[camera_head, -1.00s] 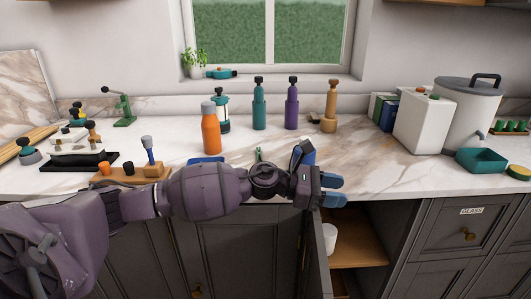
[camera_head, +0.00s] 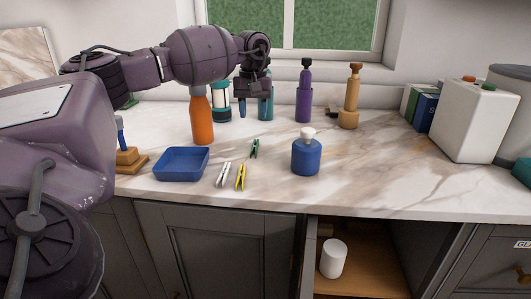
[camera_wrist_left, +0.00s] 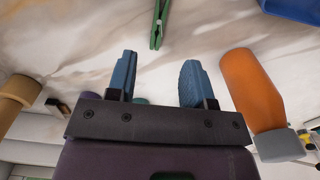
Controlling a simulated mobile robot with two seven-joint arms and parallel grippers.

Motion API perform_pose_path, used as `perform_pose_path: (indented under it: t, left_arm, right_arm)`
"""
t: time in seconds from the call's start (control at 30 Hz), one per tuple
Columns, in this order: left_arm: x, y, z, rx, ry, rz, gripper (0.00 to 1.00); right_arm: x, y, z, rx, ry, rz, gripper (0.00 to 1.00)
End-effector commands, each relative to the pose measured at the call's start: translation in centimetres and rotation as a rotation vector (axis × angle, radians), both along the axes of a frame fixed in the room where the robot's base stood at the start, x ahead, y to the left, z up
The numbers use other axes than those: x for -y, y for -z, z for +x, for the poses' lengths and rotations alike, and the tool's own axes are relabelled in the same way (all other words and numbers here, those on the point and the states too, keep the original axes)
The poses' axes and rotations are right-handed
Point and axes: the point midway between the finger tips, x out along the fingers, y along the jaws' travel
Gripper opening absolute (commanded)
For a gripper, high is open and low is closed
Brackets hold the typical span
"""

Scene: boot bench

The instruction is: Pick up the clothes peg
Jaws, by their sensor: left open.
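Three clothes pegs lie on the marble counter: a white peg (camera_head: 223,175), a yellow peg (camera_head: 241,177) and a green peg (camera_head: 254,149) a little behind them. My left gripper (camera_head: 252,103) hangs above the counter behind the pegs, in front of the teal bottle. In the left wrist view its two blue fingers (camera_wrist_left: 158,72) are apart with nothing between them. The green peg (camera_wrist_left: 158,22) lies beyond the fingertips there, apart from them. My right gripper is not in view.
A blue tray (camera_head: 181,165) is left of the pegs, and a blue dispenser bottle (camera_head: 306,158) is right of them. An orange bottle (camera_head: 202,122) stands close to my left gripper. A purple bottle (camera_head: 304,95) and a wooden mill (camera_head: 351,98) stand behind. The front right counter is clear.

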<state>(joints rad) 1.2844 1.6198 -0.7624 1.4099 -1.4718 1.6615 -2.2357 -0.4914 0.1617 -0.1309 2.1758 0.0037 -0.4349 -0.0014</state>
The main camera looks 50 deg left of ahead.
Motion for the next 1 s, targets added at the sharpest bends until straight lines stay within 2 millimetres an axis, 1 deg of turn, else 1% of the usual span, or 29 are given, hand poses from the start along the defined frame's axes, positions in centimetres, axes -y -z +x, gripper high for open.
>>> perform_pose_path:
  t: [0.07,0.33,0.57,0.77,0.9,1.0]
  left_arm:
    - [-0.2,0.5,-0.1,-0.003,-0.001,0.004,0.47]
    - [-0.1,4.1,-0.1,-0.001,-0.001,0.003,0.47]
    - [-0.1,5.4,0.0,0.003,-0.002,0.001,0.47]
    - [-0.1,8.3,0.6,-0.004,-0.001,0.001,0.47]
    - [-0.2,9.8,0.5,-0.002,-0.002,0.001,0.47]
    - [-0.2,10.2,0.6,0.002,-0.002,0.001,0.47]
  right_arm:
    - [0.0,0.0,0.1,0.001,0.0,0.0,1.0]
    - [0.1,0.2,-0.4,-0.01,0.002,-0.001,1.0]
    - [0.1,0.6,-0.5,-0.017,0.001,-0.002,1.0]
    - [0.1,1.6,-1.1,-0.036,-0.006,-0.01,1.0]
    - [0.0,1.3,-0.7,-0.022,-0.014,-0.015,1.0]
    - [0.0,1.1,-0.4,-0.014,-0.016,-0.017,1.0]
